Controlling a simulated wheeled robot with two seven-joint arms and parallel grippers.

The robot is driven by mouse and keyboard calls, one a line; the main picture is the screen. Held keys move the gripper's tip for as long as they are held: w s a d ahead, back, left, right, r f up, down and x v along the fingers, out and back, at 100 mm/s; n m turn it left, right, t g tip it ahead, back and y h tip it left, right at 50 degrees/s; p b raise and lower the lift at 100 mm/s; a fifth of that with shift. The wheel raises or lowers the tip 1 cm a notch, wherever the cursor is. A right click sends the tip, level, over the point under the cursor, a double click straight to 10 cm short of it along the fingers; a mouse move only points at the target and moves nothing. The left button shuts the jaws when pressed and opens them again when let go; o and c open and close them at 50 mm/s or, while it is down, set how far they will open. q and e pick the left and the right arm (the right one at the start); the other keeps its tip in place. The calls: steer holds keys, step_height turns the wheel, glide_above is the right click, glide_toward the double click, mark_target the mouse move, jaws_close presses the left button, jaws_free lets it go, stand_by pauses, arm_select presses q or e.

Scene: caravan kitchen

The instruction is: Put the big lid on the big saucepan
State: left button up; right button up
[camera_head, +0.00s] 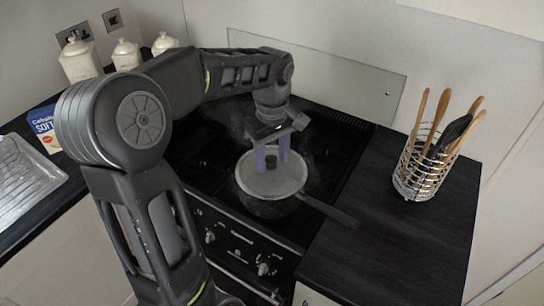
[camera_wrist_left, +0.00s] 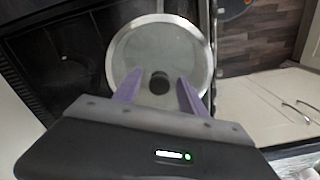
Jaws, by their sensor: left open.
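The big saucepan (camera_head: 262,209) stands on the hob, its dark handle (camera_head: 328,210) pointing to the lower right. The big lid (camera_head: 285,184), glass with a pale metal rim and a dark knob, lies over the saucepan's top; I cannot tell whether it is fully seated. The lid also shows in the left wrist view (camera_wrist_left: 160,45), with its knob (camera_wrist_left: 159,82) between the fingertips. My left gripper (camera_head: 271,160) is open, its two purple fingers pointing down on either side of the knob. In the left wrist view the gripper (camera_wrist_left: 159,88) shows a gap around the knob. My right gripper is not in view.
A wire utensil holder (camera_head: 422,172) with wooden tools stands on the dark right counter (camera_head: 385,235). White lidded jars (camera_head: 80,62) stand at the back left. A silver tray (camera_head: 22,178) lies on the left counter. A glass splashback (camera_head: 340,80) rises behind the hob.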

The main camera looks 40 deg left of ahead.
mark_target(272, 159)
arm_select(q)
steer(key=shift+r, duration=0.15)
step_height(272, 159, up, 8)
steer(key=shift+f, duration=0.15)
steer(key=shift+f, duration=0.1)
stand_by(2.0)
